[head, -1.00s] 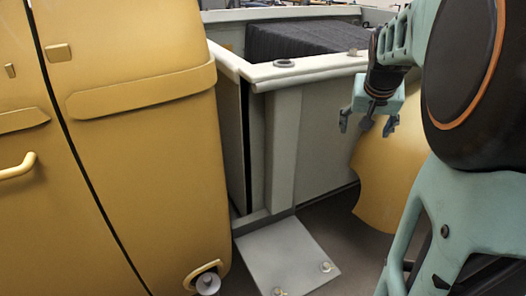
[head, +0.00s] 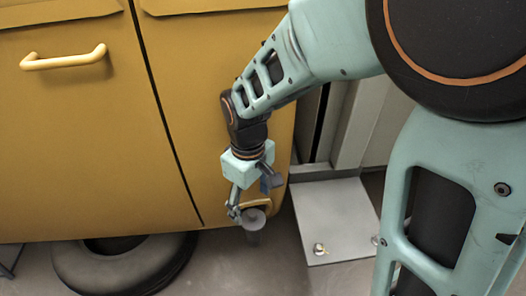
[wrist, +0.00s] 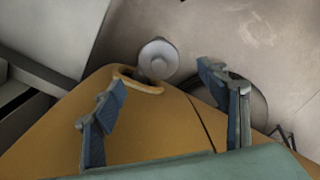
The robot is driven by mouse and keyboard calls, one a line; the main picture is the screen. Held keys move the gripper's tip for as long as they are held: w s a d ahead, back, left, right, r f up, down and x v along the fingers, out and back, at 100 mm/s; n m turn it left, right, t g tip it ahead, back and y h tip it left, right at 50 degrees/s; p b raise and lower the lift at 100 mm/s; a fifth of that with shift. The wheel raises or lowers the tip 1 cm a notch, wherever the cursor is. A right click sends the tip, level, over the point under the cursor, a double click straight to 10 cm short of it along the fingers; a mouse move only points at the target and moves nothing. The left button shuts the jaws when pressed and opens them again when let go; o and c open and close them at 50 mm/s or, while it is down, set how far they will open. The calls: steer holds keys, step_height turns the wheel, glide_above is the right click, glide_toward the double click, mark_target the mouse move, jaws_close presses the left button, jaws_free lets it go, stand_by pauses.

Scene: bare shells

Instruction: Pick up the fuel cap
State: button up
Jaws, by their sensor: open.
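The fuel cap (head: 254,217) is a round grey cap at the lower corner of the yellow vehicle body, beside a yellow loop-shaped bracket. It also shows in the wrist view (wrist: 158,59), just beyond the fingertips and between their lines. My gripper (head: 253,199) points down at the cap with its fingers spread. In the wrist view my gripper (wrist: 160,88) is open, with nothing between the fingers. A gap shows between the fingers and the cap in the wrist view. The head view does not show clearly whether a finger touches it.
The yellow body panel (head: 80,150) with a handle (head: 63,58) stands close behind my gripper. A dark tyre (head: 125,268) lies on the floor below it. A grey plate with bolts (head: 340,215) is to the right. Floor below the cap is clear.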

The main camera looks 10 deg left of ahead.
mark_target(253, 213)
step_height(253, 213, down, 6)
steer(key=shift+f+b, duration=0.1)
steer(key=shift+b, duration=1.05)
steer(key=c, duration=1.1)
